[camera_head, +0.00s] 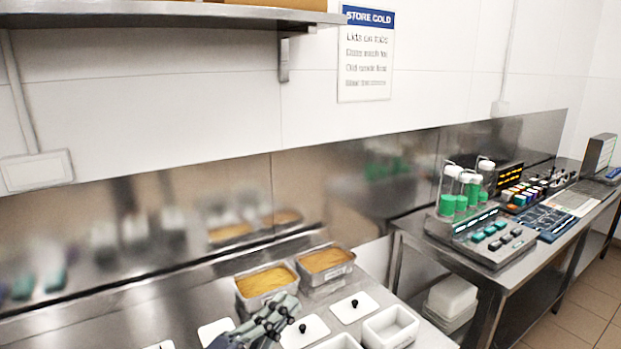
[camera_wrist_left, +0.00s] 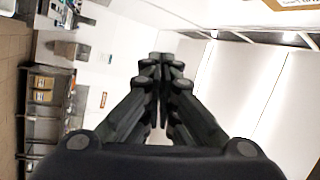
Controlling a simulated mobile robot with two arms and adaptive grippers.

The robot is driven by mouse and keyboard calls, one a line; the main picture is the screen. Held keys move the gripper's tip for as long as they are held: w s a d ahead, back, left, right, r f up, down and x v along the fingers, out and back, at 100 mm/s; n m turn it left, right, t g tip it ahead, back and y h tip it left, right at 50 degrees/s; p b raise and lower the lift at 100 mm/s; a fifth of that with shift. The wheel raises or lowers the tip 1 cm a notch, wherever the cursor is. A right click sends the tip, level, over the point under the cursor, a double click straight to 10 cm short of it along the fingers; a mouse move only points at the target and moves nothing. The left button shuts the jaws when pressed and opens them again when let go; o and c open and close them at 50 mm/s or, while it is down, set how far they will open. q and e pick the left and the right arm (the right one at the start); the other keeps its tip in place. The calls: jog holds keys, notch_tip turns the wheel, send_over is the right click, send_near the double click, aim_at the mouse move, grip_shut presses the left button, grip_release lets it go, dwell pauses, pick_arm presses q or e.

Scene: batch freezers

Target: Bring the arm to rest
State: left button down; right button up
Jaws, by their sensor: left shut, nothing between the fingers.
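My left gripper (camera_head: 284,306) comes in at the bottom of the head view, above the steel counter (camera_head: 190,285). It is shut with nothing between its fingers. It overlaps the front of a steel pan with yellow-orange contents (camera_head: 265,280). In the left wrist view the closed fingers (camera_wrist_left: 161,60) meet in the middle, with wall panels and the room turned sideways behind them. My right gripper is in neither view.
A second filled pan (camera_head: 326,260) stands beside the first. White lids with black knobs (camera_head: 354,307) and white tubs (camera_head: 390,326) lie in front. A side table holds a machine with green cylinders (camera_head: 462,200). A shelf (camera_head: 150,17) hangs above.

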pick_arm(q)
jog(key=s+a+f+n+g+y, duration=0.1)
jog(key=s+a+f+n+y, duration=0.2)
jog(key=a+f+n+y, duration=1.15)
jog(key=s+f+n+g, duration=0.2)
jog(key=s+f+g, duration=0.25)
jog(key=s, duration=0.35)
jog(key=s+a+f+n+g, duration=0.1)
jog(key=s+f+n+g, duration=0.1)
jog(key=s+f+g, duration=0.45)
jog(key=s+f+n+g, duration=0.15)
jog(key=s+f, duration=0.25)
jog(key=s, duration=0.5)
notch_tip(320, 180, down, 31)
jog(key=s+b, duration=0.3)
jog(key=b, duration=0.1)
jog(key=s+a+f+g+b, duration=0.2)
jog(key=s+a+f, duration=0.1)
jog(key=s+f, duration=1.2)
notch_tip(320, 180, down, 3)
jog(key=shift+s+r+h+b, duration=0.15)
jog(key=shift+s+h+b, duration=0.15)
jog(key=shift+s+h, duration=0.1)
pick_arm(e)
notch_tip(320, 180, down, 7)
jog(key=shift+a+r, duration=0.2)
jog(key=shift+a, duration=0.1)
